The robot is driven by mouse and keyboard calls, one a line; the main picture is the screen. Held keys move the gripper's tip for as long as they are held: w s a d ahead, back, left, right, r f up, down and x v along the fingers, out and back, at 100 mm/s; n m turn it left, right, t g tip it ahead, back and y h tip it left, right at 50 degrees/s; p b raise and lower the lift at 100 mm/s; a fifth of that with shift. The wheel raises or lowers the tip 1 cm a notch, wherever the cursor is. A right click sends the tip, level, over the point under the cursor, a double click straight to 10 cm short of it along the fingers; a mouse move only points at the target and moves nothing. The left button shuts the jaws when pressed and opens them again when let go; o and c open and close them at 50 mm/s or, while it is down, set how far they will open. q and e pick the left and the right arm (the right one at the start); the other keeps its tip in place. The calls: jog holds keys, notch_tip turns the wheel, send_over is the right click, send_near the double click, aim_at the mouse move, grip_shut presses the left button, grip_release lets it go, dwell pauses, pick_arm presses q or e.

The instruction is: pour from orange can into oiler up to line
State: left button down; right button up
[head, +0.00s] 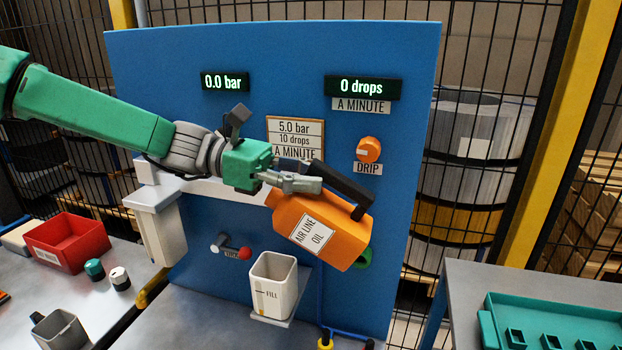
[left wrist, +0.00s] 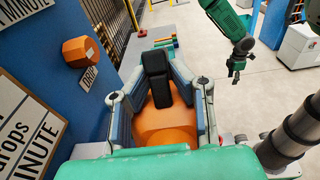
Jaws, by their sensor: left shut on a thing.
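The orange can (head: 320,229), labelled AIR LINE OIL, hangs tilted in front of the blue panel. My left gripper (head: 296,183) is shut on its black handle (head: 345,186). In the left wrist view my left gripper's fingers (left wrist: 158,95) flank the handle (left wrist: 156,80), with the orange can body (left wrist: 165,130) below. The oiler, a white open cup marked FILL (head: 272,288), stands upright below and left of the can, apart from it. The oil level inside cannot be made out. A green arm with a dark gripper (left wrist: 235,70), seemingly my right, shows in the left wrist view.
The blue panel (head: 290,60) carries displays reading 0.0 bar and 0 drops, and an orange DRIP knob (head: 368,150). A white container (head: 160,225) hangs left of the oiler. A red bin (head: 68,242) and grey cup (head: 60,330) stand left; a teal tray (head: 550,320) lies right.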

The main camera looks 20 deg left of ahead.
pick_arm(q)
jog(key=shift+a+f+h+b, duration=0.35)
jog(key=shift+h+b, duration=0.25)
jog(key=shift+b, duration=0.35)
jog(key=shift+d, duration=0.1)
jog(key=shift+a+f+h+b, duration=0.2)
jog(key=shift+f+h+b, duration=0.2)
jog(key=shift+b, duration=0.45)
jog(key=shift+a, duration=0.1)
jog(key=shift+a+f+h+b, duration=0.1)
jog(key=shift+f+h+b, duration=0.25)
jog(key=shift+b, duration=0.4)
jog(key=shift+a+f+h+b, duration=0.1)
jog(key=shift+a+h+b, duration=0.1)
jog(key=shift+h+b, duration=0.35)
